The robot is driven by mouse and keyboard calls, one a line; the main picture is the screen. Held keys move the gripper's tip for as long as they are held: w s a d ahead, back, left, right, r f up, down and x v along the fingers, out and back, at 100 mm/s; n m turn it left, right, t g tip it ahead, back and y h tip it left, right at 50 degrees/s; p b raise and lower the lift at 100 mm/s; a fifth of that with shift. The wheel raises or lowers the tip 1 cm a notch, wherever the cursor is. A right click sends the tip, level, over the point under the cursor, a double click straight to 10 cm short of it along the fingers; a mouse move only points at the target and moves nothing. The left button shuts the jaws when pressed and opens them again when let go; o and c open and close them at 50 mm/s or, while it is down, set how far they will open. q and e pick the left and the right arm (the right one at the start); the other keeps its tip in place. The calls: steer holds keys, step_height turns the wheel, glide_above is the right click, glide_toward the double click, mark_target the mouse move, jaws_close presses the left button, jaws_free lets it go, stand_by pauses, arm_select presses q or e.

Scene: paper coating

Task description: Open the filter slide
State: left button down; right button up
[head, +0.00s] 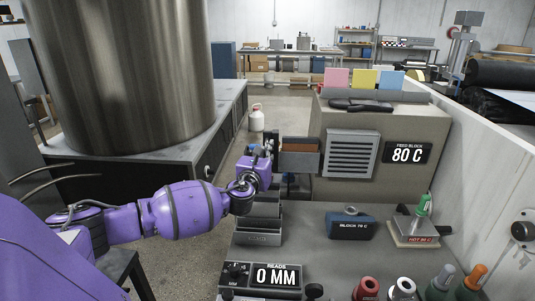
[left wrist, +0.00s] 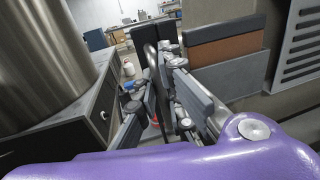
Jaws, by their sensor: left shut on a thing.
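The filter slide (head: 299,160) is a grey frame with a brown panel, sticking out from the left side of the beige feed block (head: 415,118). It also shows at the upper right of the left wrist view (left wrist: 228,50). My left gripper (head: 266,150) is at the slide's outer left end. In the left wrist view its fingers (left wrist: 162,100) are on either side of a dark upright bar, which looks like the slide's handle. The gripper is shut on it; the exact contact is partly hidden by the fingers. My right gripper is in neither view.
A large metal drum (head: 125,75) stands on a dark cabinet at left. Floor shows between cabinet and bench.

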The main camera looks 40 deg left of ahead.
arm_select(q)
steer(key=c, duration=1.8)
jaws_free()
steer(key=shift+c, duration=0.2)
steer(key=shift+s, duration=0.1)
steer(key=v, duration=1.2)
